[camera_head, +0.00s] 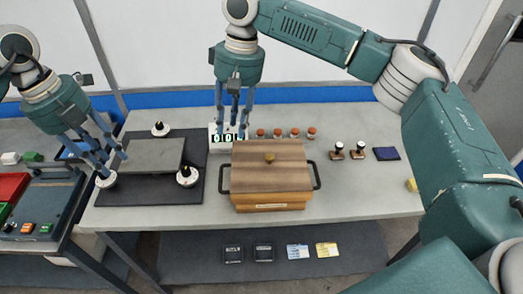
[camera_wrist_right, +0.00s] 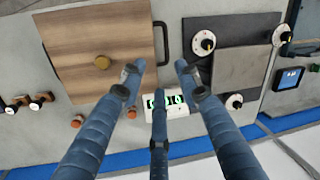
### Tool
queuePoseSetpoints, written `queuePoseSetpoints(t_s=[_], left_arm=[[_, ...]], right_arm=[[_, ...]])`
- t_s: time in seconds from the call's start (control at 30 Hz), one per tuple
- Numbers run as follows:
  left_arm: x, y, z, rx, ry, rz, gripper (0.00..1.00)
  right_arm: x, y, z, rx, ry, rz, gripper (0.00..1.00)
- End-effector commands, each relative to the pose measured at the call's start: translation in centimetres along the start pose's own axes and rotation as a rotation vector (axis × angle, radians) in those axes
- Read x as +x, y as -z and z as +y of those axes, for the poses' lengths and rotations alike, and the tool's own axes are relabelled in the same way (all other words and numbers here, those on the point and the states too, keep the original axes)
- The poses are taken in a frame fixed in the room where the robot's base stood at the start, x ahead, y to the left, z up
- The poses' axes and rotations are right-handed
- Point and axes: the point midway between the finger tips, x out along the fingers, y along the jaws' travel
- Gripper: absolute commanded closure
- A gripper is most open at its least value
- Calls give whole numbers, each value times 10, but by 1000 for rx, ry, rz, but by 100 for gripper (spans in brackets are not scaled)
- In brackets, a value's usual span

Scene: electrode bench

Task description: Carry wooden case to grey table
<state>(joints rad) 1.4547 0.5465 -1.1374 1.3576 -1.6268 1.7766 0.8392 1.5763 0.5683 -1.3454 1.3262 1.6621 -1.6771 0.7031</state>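The wooden case (camera_head: 270,184) has a brown lid with a round knob, a front label and black side handles. It stands closed on the grey table (camera_head: 362,190), near the middle. It also shows in the right wrist view (camera_wrist_right: 80,45). My right gripper (camera_head: 231,128) is open and empty, behind the case and to its left, over the white counter (camera_head: 222,147). Its spread fingers (camera_wrist_right: 158,78) show in the wrist view with nothing between them. My left gripper (camera_head: 106,163) is open at the table's left side, by a white round knob, well apart from the case.
A dark mat (camera_head: 150,196) with a grey plate (camera_head: 153,155) and several round knobs lies left of the case. Orange-capped bottles (camera_head: 277,133), stamps (camera_head: 337,150) and a dark blue pad (camera_head: 386,154) stand behind and right. The front right tabletop is clear. A lower shelf (camera_head: 190,245) holds small items.

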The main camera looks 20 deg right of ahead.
Motion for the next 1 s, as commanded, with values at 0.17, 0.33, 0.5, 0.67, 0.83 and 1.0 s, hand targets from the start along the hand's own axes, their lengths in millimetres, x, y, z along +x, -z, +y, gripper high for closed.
queuePoseSetpoints(t_s=[0.17,0.33,0.5,0.67,0.83,1.0], left_arm=[[0,0,0,1,0,0,67],[0,0,0,1,0,0,67],[0,0,0,0,0,0,67],[0,0,0,0,0,0,67],[0,0,0,0,0,0,67],[0,0,0,0,0,0,67]], right_arm=[[-18,0,1,3,2,3,67],[-54,-1,3,8,2,5,67],[-89,-1,5,11,2,5,67],[-111,-2,7,16,0,4,67],[-121,-3,8,17,-1,3,67],[-121,-3,8,17,-1,3,67]])
